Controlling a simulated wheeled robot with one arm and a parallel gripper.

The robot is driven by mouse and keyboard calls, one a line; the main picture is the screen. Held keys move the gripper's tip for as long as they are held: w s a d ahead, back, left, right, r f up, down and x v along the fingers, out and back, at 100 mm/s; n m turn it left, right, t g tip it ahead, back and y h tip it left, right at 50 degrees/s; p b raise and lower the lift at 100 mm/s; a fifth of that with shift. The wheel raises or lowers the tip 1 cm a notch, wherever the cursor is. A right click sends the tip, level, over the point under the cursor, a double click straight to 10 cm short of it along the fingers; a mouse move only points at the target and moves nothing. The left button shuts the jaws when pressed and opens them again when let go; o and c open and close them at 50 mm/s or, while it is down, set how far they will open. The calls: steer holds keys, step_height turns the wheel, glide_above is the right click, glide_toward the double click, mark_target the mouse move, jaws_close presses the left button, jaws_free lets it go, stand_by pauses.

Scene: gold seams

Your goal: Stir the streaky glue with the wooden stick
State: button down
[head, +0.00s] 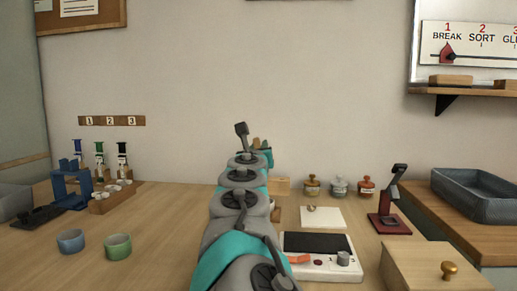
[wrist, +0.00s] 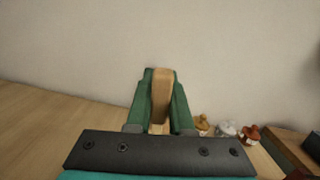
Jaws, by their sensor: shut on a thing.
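My gripper (wrist: 161,78) is shut on the wooden stick (wrist: 162,92), which stands between its two green fingers in the wrist view. In the head view my own arm hides most of the gripper; only small wooden and teal bits show past it. A pale square tile (head: 325,218) lies on the table right of my arm, with a small roundish thing on it. I cannot tell whether that is the glue, and no streaks are clear in either view. The stick's lower end is not visible.
Three lidded jars (head: 339,187) stand behind the tile. A white device with a dark top (head: 316,243) is in front of it, and a dark red stand (head: 389,221) is to the right.

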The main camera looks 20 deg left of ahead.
step_height(320, 180, down, 7)
steer(key=b, duration=0.5)
steer(key=shift+f, duration=0.2)
steer(key=shift+w, duration=0.1)
stand_by(0.5)
